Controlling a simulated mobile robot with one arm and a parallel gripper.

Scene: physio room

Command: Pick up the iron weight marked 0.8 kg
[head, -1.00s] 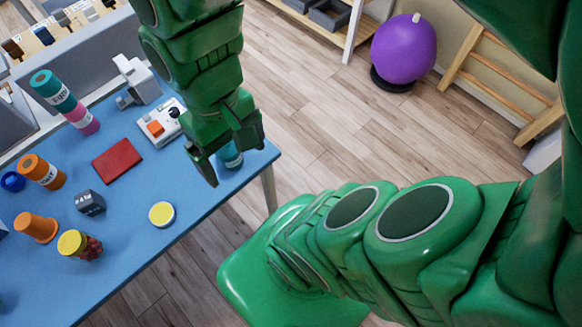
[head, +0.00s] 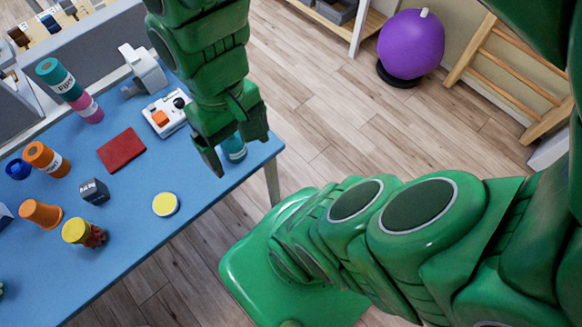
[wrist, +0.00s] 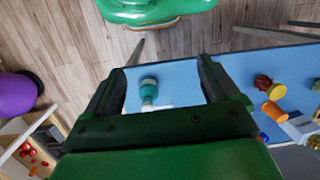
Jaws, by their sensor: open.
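A small dark grey block (head: 94,191) sits on the blue table (head: 195,195), left of a yellow-topped disc. It may be the iron weight, but its marking is too small to read. My gripper (head: 238,153) is over the table's right end, well to the right of the block, open and pointing down. A teal and white bottle (head: 234,148) shows behind its fingers. In the wrist view the bottle (wrist: 148,88) appears between the open fingers (wrist: 161,72), not visibly held. I cannot make out the block in the wrist view.
A white device (head: 166,113) stands near my gripper. A purple ball (head: 411,45) is on the floor.

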